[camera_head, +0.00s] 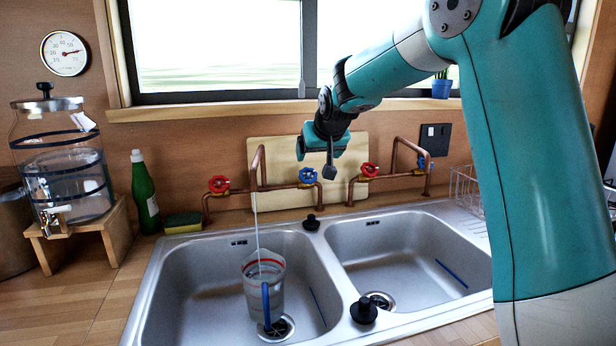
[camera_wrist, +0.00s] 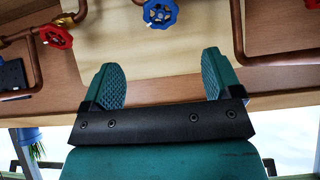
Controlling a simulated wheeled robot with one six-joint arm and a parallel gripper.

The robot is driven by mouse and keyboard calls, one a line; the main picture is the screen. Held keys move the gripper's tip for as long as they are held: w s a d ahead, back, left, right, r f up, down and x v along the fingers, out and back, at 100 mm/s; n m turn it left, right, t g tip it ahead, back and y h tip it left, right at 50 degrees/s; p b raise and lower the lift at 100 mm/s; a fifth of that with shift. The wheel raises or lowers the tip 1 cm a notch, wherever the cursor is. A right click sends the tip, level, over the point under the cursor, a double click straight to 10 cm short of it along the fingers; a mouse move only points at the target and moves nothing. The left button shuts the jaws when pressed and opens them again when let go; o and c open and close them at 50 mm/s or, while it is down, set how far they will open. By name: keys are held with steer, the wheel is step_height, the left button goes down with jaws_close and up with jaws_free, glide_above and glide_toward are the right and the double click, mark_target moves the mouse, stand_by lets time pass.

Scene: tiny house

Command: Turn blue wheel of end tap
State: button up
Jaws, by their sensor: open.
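The left tap's blue wheel (camera_head: 308,175) sits on copper pipe above the double sink. It also shows in the wrist view (camera_wrist: 160,12), at the top edge, centred beyond my fingers. The right tap has another blue wheel (camera_head: 421,163), partly hidden by pipe. The pictures do not settle which is the end tap. My gripper (camera_wrist: 161,62) is open and empty, its teal fingers spread and apart from the wheel. In the head view, my gripper (camera_head: 318,144) is just above the left tap's blue wheel. Water runs from the left spout into a clear jug (camera_head: 265,283).
Red wheels are on the left tap (camera_head: 218,184) and right tap (camera_head: 370,170); the latter is at the wrist view's left (camera_wrist: 56,36). A cutting board (camera_head: 275,150) leans behind the pipes. A green bottle (camera_head: 144,192) and glass dispenser (camera_head: 62,165) stand left.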

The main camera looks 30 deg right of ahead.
mark_target(308, 174)
steer(key=p+x, duration=0.1)
steer(key=x, duration=1.1)
steer(key=shift+w+f, duration=0.3)
steer(key=c, duration=0.9)
